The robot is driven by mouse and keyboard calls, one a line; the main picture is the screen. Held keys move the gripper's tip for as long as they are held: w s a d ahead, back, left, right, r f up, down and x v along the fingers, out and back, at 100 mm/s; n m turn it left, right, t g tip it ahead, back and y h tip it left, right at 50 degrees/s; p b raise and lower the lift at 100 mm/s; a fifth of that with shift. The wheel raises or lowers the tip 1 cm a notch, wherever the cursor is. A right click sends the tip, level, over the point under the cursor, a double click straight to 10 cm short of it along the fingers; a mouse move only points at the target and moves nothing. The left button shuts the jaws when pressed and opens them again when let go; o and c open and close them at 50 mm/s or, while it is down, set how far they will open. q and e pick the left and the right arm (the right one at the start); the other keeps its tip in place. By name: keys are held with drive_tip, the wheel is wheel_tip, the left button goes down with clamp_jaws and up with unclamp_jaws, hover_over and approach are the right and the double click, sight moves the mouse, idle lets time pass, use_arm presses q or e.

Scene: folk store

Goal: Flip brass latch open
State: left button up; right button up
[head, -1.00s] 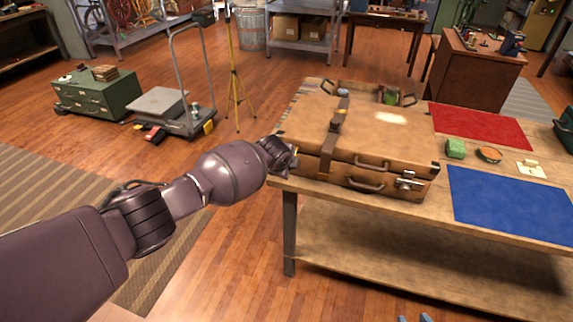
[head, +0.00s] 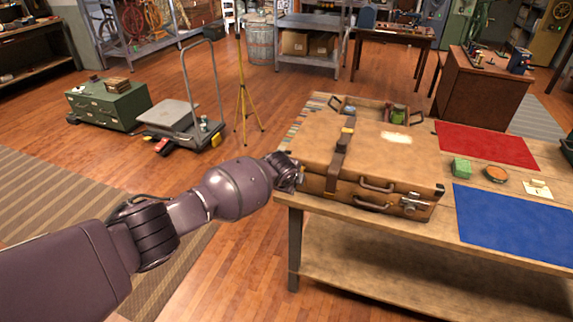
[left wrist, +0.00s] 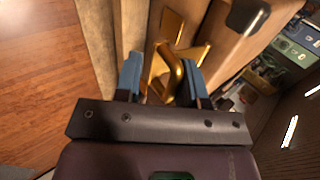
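A brown suitcase (head: 390,160) lies on the wooden workbench, its lid down. Its front carries handles, a strap with a brass buckle (head: 347,131), and a metal latch (head: 416,203) near the right corner. My left gripper (left wrist: 160,78) is at the suitcase's left front corner, its fingertips mostly hidden in the head view. In the left wrist view, its two blue fingertips stand apart on either side of the brass latch (left wrist: 174,68). The latch's looped part sticks out between them. Whether either finger touches it is unclear. My right gripper is not in view.
A platform trolley (head: 178,113) and a yellow tripod (head: 244,100) stand on the floor at the back left.

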use_arm(q)
drive_tip(key=w+r+p+v, duration=0.1)
drive_tip(key=p+v, duration=0.1)
drive_tip(key=v, duration=0.9)
drive_tip(key=shift+d, duration=0.2)
idle(1.3)
drive_tip(key=shift+w, duration=0.15)
